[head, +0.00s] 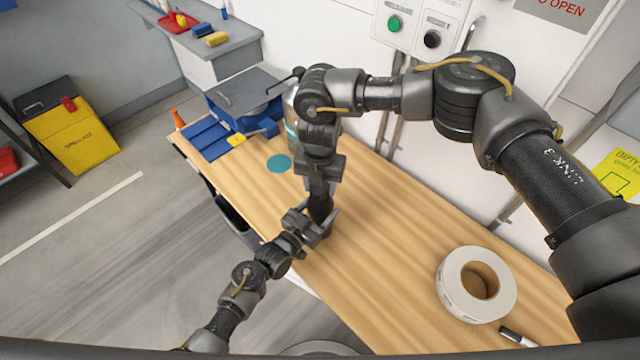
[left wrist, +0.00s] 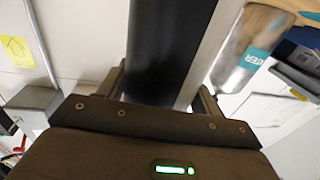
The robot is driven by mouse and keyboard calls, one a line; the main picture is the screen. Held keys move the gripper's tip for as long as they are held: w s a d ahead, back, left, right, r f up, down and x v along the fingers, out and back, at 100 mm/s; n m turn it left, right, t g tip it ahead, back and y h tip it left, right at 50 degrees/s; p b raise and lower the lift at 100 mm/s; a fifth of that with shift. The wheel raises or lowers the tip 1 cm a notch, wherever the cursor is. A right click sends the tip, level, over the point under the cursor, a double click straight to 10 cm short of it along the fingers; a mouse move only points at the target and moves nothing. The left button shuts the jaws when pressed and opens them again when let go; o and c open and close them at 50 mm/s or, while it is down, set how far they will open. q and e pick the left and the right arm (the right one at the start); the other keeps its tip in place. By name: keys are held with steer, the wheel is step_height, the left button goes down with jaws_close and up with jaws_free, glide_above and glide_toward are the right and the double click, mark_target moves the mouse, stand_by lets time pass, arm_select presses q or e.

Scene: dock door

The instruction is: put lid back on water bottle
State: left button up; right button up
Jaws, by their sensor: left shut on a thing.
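The silver water bottle (head: 291,103) with a teal label stands toward the far end of the bench, partly hidden behind my right arm. It also shows in the left wrist view (left wrist: 246,45), upper right, with its label readable in part. A flat teal disc (head: 279,163) lies on the bench in front of it; I cannot tell if it is the lid. My left gripper (head: 314,226) is shut on a dark cylinder (left wrist: 155,50) that fills the middle of the wrist view. My right gripper (head: 319,186) points down just above that cylinder; its fingertips are unclear.
The wooden bench (head: 390,240) has free room in its middle. A white tape roll (head: 477,287) and a marker (head: 518,337) lie at the near right. Blue bins (head: 212,137) and an orange cone-like item (head: 178,119) are at the far left. Wall switches (head: 420,27) stand behind.

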steer(key=o, duration=0.5)
steer(key=shift+r, duration=0.15)
step_height(320, 180, up, 12)
steer(key=shift+f, duration=0.1)
stand_by(0.3)
arm_select(q)
steer(key=o, duration=2)
steer(key=shift+c, duration=0.2)
